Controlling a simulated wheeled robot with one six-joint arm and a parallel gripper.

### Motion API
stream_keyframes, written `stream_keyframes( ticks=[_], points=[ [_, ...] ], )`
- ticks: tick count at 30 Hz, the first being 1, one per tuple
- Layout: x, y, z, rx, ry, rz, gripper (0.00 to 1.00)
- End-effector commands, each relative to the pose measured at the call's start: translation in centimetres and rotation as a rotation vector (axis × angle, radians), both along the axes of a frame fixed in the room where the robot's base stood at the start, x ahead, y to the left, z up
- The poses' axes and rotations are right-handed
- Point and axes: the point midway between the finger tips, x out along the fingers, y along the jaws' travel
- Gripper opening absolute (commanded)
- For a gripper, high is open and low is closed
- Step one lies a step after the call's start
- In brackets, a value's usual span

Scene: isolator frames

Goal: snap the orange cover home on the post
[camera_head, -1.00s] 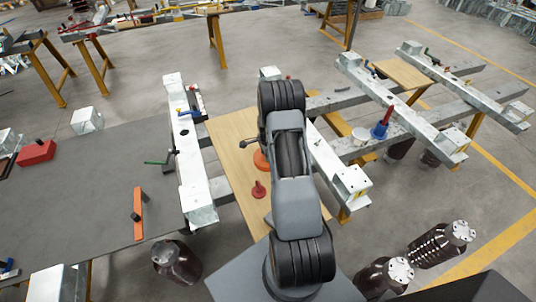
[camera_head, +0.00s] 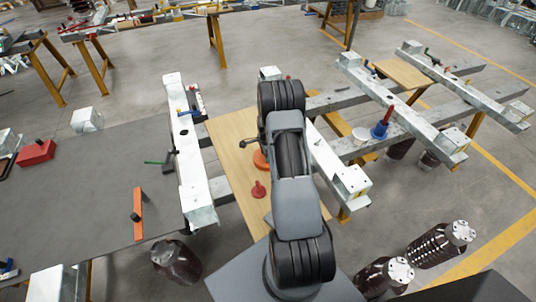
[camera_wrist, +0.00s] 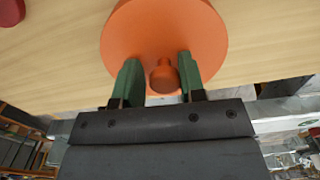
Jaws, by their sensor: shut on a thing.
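The orange cover (camera_wrist: 165,30) is a round disc with a small knob, seen large at the top of the wrist view. In the head view the orange cover (camera_head: 261,160) is partly hidden by my arm and shows over the wooden board. My gripper (camera_wrist: 159,72) has its green fingers on either side of the knob and is shut on it. In the head view my arm hides the gripper. I cannot tell whether the cover touches the board, and I cannot make out a post under it.
A red flanged peg (camera_head: 259,190) stands on the wooden board (camera_head: 232,135) near the cover. Pale metal beams (camera_head: 190,150) flank the board. A grey table (camera_head: 90,190) at left carries an orange bar (camera_head: 138,214) and a red block (camera_head: 36,153). Dark bottles stand on the floor.

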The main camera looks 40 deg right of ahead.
Motion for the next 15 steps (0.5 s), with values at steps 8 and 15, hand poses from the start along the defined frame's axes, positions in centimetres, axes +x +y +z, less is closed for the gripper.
stream_keyframes(
  ticks=[8, 15],
  points=[
    [-0.42, 0.38, -1.29, 0.007, 0.011, 0.0, 0.0],
    [-0.41, 0.37, -0.91, 0.007, 0.01, 0.0, 0.0]
  ],
)
